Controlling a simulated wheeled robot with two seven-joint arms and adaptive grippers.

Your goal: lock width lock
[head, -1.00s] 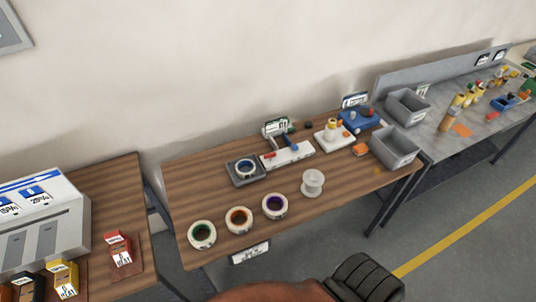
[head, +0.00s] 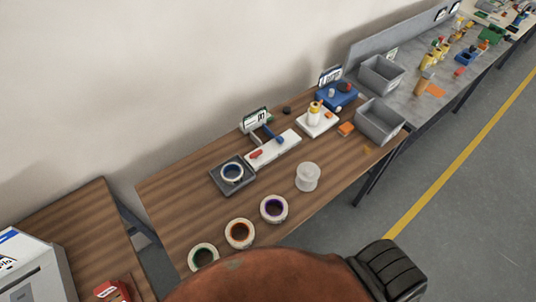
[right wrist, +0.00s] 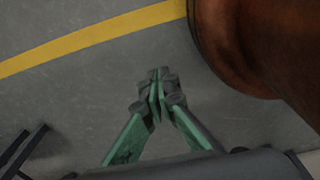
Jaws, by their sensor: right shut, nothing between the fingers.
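A white flat fixture (head: 274,151) with a blue lever (head: 272,138) and a small red piece (head: 256,155) lies on the wooden table (head: 180,205), in front of a small sign (head: 255,121). I cannot tell for certain which part is the width lock, or whether the lever is locked. In the right wrist view, my right gripper (right wrist: 157,88) has its green fingers together at the tips, empty, over bare grey floor and away from the table. My left gripper is in neither view.
A dark tray with a roll (head: 232,174), tape rolls (head: 240,233), a white spool (head: 308,177), a white device (head: 316,120), a blue device (head: 337,96) and grey bins (head: 380,122) stand on or beside the table. Floor (head: 460,220) to the right is open.

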